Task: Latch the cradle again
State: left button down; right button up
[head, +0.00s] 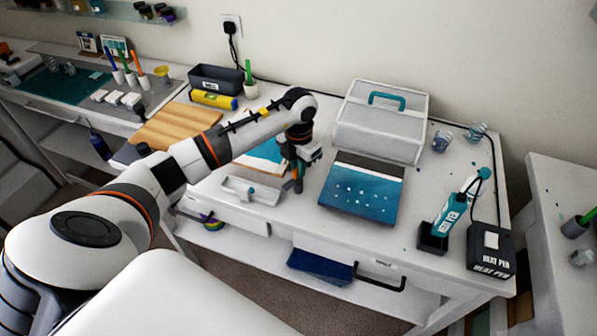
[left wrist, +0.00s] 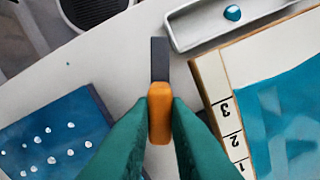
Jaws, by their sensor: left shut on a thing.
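My left gripper (head: 297,180) is over the middle of the white table. In the left wrist view its green fingers (left wrist: 160,125) are shut on an orange stick with a dark grey tip (left wrist: 159,75). The stick is apart from the tray and mat in that view. A teal heat pen (head: 450,212) stands tilted in a black holder (head: 432,241) at the table's right. I cannot make out a latch, nor tell for certain which thing is the cradle. My right gripper is not in view.
A white tray (head: 235,197) with a teal drop lies left of the gripper, near a numbered board (left wrist: 215,82). A blue mat with white dots (head: 355,210) lies right of it. A white box with teal handle (head: 380,130) stands behind. A heat pen base (head: 490,250) is far right.

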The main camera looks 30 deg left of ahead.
pick_arm(q)
jog(key=m+b, duration=0.7)
jog(key=shift+f, duration=0.15)
jog(key=m+b, duration=0.2)
jog(key=m, duration=0.1)
jog(key=shift+m, duration=0.3)
jog(key=shift+r+m+b, duration=0.2)
jog(key=shift+m+b, duration=0.75)
jog(key=shift+m, duration=0.25)
jog(key=c, duration=1.4)
grip_release()
notch_tip(320, 180, up, 12)
jog(key=b, duration=0.1)
jog(key=shift+b, duration=0.4)
